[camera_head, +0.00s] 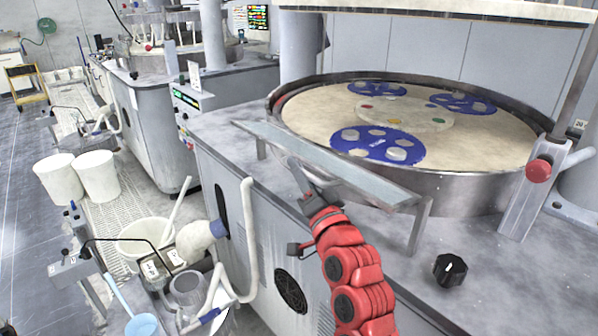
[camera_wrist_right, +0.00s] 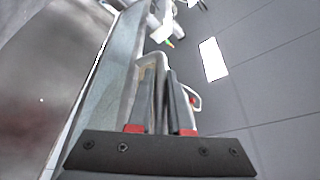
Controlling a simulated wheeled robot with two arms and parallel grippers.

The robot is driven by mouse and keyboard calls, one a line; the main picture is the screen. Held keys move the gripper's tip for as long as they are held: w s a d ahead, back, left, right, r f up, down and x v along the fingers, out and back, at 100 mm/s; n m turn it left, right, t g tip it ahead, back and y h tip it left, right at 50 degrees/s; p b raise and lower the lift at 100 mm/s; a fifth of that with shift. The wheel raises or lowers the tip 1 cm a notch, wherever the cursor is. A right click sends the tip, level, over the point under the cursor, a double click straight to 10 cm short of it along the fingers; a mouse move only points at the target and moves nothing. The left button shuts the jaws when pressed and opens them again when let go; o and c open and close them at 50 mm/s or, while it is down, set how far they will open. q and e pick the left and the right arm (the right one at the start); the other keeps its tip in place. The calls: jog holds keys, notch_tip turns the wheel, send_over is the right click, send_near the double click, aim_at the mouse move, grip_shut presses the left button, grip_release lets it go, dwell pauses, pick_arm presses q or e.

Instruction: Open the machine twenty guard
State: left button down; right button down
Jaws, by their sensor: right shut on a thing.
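The guard (camera_head: 335,165) is a long grey, glassy panel along the front rim of the large round platen (camera_head: 470,135), held on thin metal posts. My right gripper (camera_head: 298,175), on a red arm, is at the guard's front side, left of its middle. In the right wrist view the guard's panel (camera_wrist_right: 97,95) runs along the left of my fingers (camera_wrist_right: 163,95). A pale bent handle (camera_wrist_right: 152,60) shows at the fingers, and they are shut on it; the exact contact is partly hidden. My left gripper is not in view.
Blue carriers (camera_head: 378,146) with grey discs lie on the platen. A black knob (camera_head: 450,269) and a bracket with a red button (camera_head: 538,171) are at the right. A pale hose (camera_head: 248,240), white buckets (camera_head: 97,175) and a basin (camera_head: 143,232) stand at the left.

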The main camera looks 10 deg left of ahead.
jog(key=c, duration=0.8)
grip_release()
jog(key=shift+c, duration=0.2)
jog(key=shift+s+d+f, duration=0.15)
jog(key=shift+s+d, duration=0.05)
jog(key=shift+s, duration=0.05)
jog(key=p+v, duration=1)
jog(key=v, duration=0.6)
jog(key=shift+s+d, duration=0.25)
jog(key=shift+s, duration=0.05)
